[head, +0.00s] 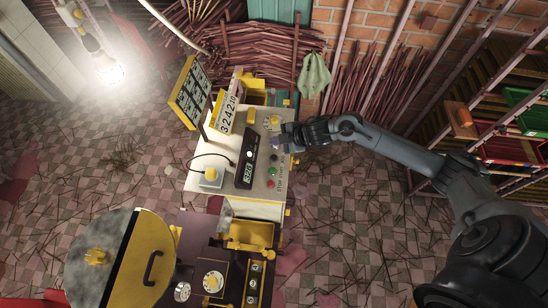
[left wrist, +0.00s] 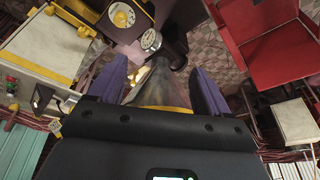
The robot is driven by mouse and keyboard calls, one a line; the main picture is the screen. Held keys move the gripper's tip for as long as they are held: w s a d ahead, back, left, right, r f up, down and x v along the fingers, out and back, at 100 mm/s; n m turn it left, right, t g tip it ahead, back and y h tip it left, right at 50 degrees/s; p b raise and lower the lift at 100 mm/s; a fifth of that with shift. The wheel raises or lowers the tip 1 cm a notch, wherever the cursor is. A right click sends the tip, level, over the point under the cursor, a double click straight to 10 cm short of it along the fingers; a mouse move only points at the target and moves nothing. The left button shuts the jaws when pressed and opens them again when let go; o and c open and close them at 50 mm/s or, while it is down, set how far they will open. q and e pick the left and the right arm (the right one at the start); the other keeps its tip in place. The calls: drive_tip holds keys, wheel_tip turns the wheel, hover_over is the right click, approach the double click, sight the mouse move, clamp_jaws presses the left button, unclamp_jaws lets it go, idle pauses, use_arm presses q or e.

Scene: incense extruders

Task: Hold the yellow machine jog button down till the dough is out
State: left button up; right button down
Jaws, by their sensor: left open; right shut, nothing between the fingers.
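A yellow-and-white machine (head: 228,198) stands mid-view in the head view. On its top are a black display box (head: 247,165), a green button (head: 273,171), a red button (head: 271,183), and a small box with a yellow button (head: 211,174) on a cable. My right gripper (head: 278,142) is shut and empty over the panel's right side, near a yellow knob (head: 274,121); I cannot tell if it touches anything. My left gripper (left wrist: 158,80) shows only in the left wrist view, its purple fingers apart. I cannot make out any dough.
A second machine with a round grey-and-yellow lid (head: 110,262) fills the lower left. Number boards (head: 189,92) stand behind the panel. A shelf rack (head: 490,130) is at the right. A red chair (left wrist: 270,45) shows in the left wrist view. Sticks litter the tiled floor.

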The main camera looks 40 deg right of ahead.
drive_tip(key=b, duration=0.5)
hover_over(276, 158)
wheel_tip(276, 158, down, 6)
drive_tip(key=shift+r, duration=0.25)
drive_tip(key=shift+f+b, duration=0.65)
drive_tip(key=shift+f, duration=0.4)
idle(0.5)
drive_tip(key=shift+f, duration=0.2)
drive_tip(key=shift+f, duration=0.25)
